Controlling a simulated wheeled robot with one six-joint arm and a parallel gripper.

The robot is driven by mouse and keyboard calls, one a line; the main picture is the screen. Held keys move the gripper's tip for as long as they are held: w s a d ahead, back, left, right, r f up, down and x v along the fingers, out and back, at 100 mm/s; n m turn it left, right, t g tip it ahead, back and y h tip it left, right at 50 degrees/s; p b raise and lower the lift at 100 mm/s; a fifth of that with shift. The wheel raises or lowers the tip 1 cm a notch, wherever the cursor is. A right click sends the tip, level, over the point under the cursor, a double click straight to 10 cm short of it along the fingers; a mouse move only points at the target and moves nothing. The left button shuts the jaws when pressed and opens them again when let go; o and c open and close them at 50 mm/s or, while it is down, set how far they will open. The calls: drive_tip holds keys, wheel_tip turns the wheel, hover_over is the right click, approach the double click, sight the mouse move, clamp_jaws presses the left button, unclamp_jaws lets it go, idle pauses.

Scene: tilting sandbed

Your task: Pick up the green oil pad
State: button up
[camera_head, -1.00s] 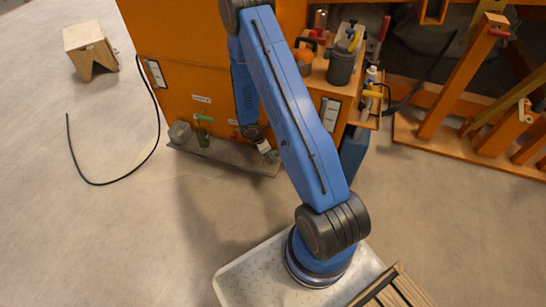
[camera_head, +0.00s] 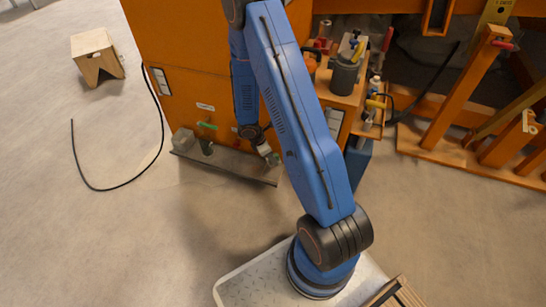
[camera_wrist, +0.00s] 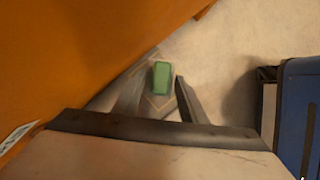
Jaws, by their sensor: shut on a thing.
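The green oil pad (camera_wrist: 161,78) shows in the wrist view as a small green block between the two dark fingers of my gripper (camera_wrist: 162,88). My gripper is shut on it. In the head view, my gripper (camera_head: 273,159) is low in front of the orange cabinet, by the right end of the grey ledge. It is small there and partly hidden by my blue arm, and I cannot make out the pad in that view.
The orange cabinet (camera_head: 178,55) stands close to my gripper, with a grey ledge (camera_head: 225,166) at its foot. A black cable (camera_head: 127,184) and a wooden stool (camera_head: 97,55) lie to the left. Orange beams (camera_head: 460,95) stand at the right. Open floor lies in front.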

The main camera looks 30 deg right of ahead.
drive_tip(key=s+a, duration=1.1)
drive_tip(key=a, duration=0.3)
